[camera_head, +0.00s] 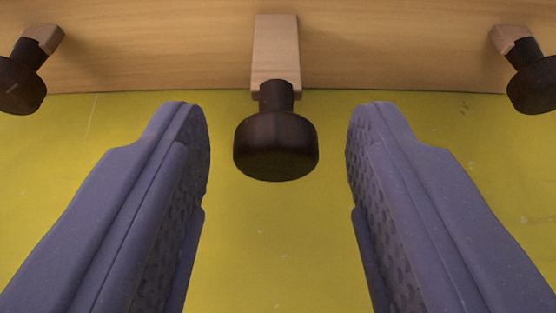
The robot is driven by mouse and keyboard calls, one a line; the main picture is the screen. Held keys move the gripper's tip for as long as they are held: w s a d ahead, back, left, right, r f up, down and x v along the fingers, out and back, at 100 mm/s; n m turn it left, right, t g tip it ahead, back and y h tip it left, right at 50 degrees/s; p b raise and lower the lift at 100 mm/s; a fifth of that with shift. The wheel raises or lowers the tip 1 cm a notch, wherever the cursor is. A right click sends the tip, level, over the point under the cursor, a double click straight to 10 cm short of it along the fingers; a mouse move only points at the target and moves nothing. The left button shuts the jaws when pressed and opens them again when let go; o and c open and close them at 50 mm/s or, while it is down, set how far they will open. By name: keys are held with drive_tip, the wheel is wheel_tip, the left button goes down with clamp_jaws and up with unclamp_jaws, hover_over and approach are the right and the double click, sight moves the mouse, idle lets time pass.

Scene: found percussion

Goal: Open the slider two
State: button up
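Three dark round knobs stick out from a light wooden panel. The middle knob (276,145) is on a pale wooden slider piece (275,50) and stands between the tips of my gripper (278,150). My gripper is open, with one purple-grey finger on each side of this knob and a clear gap to it on both sides. The left knob (20,85) and the right knob (533,85) are at the picture's edges, outside my fingers. No label shows which slider is number two.
The wooden panel (160,45) runs across the top of the view. A yellow surface (275,250) with small specks lies behind and below the knobs. The left and right knobs stand beyond my fingers, with free room between.

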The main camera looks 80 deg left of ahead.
drive_tip(key=p+v, duration=0.2)
drive_tip(key=v, duration=0.5)
drive_tip(key=shift+d+r+p, duration=0.15)
drive_tip(key=shift+d+p, duration=0.15)
drive_tip(key=shift+d, duration=0.1)
